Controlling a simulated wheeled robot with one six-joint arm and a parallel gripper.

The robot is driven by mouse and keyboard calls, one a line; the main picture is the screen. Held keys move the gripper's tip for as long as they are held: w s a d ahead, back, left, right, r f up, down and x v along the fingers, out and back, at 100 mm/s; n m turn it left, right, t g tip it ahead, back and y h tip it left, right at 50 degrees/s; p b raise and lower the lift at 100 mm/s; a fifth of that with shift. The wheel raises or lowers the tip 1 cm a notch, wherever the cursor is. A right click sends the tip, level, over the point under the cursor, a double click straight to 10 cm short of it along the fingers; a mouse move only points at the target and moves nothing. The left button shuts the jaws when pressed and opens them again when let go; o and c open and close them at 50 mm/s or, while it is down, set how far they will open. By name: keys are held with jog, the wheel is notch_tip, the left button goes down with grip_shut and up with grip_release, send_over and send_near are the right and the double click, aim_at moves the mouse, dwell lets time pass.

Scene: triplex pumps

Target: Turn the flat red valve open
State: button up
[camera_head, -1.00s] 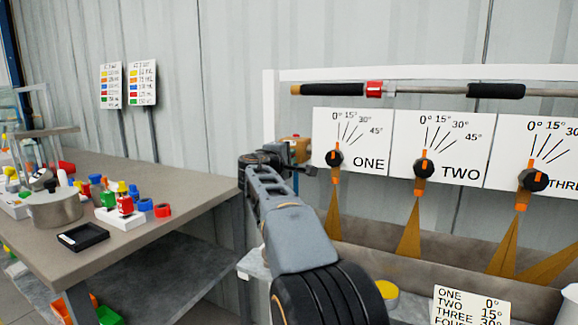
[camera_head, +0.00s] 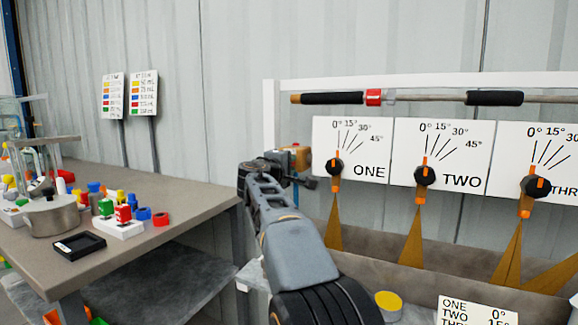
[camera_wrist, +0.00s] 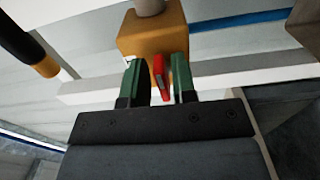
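The flat red valve handle (camera_wrist: 159,68) shows in the wrist view in front of an orange-brown block (camera_wrist: 152,35). My gripper (camera_wrist: 156,62) has green fingertips, one on each side of the red handle. The fingers are open, with a visible gap on both sides of the handle. The handle's far end is close to the block. In the head view, the block (camera_head: 297,156) sits left of the dial panel, and my gripper (camera_head: 300,178) is just in front of it.
Dial boards ONE (camera_head: 350,150), TWO (camera_head: 440,155) and THREE stand to the right, under a horizontal bar (camera_head: 345,98) with black grips. A workbench (camera_head: 170,180) at left holds a pot (camera_head: 52,216), a black tray (camera_head: 79,244) and colored parts. A yellow-topped can (camera_head: 388,301) stands low.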

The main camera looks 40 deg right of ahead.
jog(key=shift+o, duration=0.9)
jog(key=v, duration=1.3)
jog(key=shift+s+a, duration=0.2)
jog(key=shift+a, duration=0.15)
jog(key=s+a+m+g+y+p, duration=0.4)
jog(key=s+a+y+p, duration=1.1)
jog(key=p, duration=1.9)
jog(key=s+m+y, duration=0.1)
jog(key=s, duration=0.1)
jog(key=shift+s+a+f+g, duration=0.15)
jog(key=shift+s+a+g, duration=0.15)
jog(key=shift+s+g, duration=0.1)
jog(key=shift+d, duration=0.1)
